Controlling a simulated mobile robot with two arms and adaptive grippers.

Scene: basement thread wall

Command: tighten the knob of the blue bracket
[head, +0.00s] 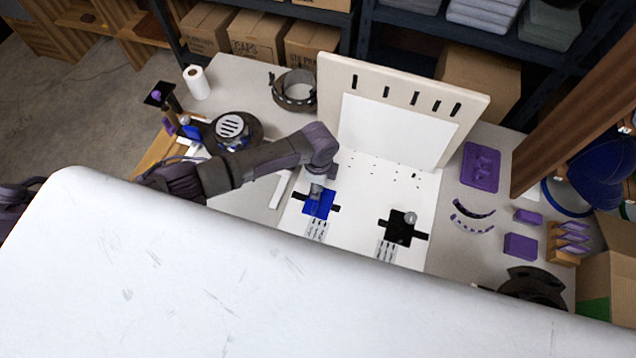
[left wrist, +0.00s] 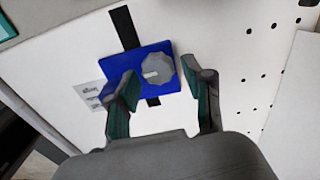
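The blue bracket (head: 322,207) lies on the white board, left of the black bracket (head: 398,229). In the left wrist view, the blue bracket (left wrist: 148,93) carries a grey faceted knob (left wrist: 158,71) with a pale mark on it. My left gripper (head: 316,188) is above the blue bracket and hides its knob in the head view. In the left wrist view, my left gripper (left wrist: 161,76) is open, with one fingertip on each side of the knob. I cannot tell whether either finger touches it. My right gripper is in neither view.
An upright cream panel (head: 333,92) with slots stands behind the board. Purple parts, including a tray (head: 481,167), lie to the right. A dark ring (head: 296,91) and a paper roll (head: 197,83) stand at the back left. A wooden post (head: 570,110) rises at right.

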